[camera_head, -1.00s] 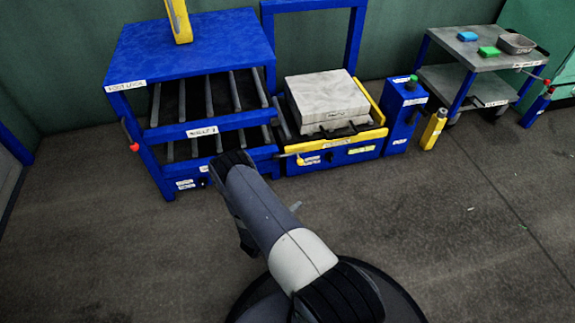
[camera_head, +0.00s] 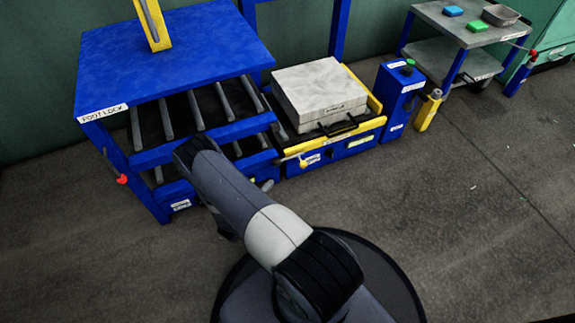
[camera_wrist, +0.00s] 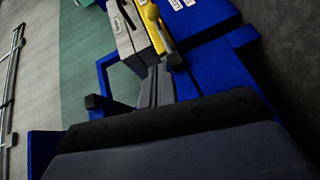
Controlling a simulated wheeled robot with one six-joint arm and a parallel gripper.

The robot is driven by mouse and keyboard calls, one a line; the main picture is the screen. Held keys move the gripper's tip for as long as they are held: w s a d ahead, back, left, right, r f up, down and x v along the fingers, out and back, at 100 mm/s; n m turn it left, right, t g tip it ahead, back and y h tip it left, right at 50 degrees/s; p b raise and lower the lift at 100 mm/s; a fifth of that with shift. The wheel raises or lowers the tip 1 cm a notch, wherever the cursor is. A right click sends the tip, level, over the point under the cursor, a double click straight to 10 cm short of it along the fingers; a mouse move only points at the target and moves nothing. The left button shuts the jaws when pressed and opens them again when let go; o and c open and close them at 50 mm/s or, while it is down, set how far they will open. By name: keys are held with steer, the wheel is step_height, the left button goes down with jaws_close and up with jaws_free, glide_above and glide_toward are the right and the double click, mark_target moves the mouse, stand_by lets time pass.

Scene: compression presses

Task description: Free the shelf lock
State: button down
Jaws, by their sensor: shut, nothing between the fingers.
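The blue shelf rack (camera_head: 170,50) stands at the left, with dark roller shelves and a label that seems to read "foot lock". A lever with a red knob (camera_head: 122,179) sticks out at its left side. A lever with a yellow knob (camera_head: 303,161) sits at the front of the press beside the rack. I cannot tell which lever is the shelf lock. In the head view my arm hides most of the gripper and the rack's lower front.
A pale block (camera_head: 320,90) lies on the press's yellow-edged bed. A blue box with a green button (camera_head: 402,90) and a yellow bottle-like post (camera_head: 428,110) stand to its right. A grey cart (camera_head: 465,30) is at the back right.

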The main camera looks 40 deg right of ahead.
mark_target(304, 166)
steer(key=s+b+x, duration=0.1)
steer(key=b+x, duration=0.1)
steer(key=x, duration=0.4)
steer(key=s+d+b+x, duration=0.1)
steer(key=b+x, duration=0.1)
steer(key=x, duration=0.5)
steer(key=shift+s+f+b, duration=0.25)
steer(key=shift+s+b, duration=0.05)
steer(key=shift+b, duration=0.1)
steer(key=shift+a, duration=0.1)
steer(key=shift+s+d, duration=0.2)
steer(key=shift+d, duration=0.6)
steer(key=shift+s+d, duration=0.2)
steer(key=shift+d, duration=0.65)
steer(key=shift+s+d, duration=0.2)
steer(key=shift+d, duration=0.6)
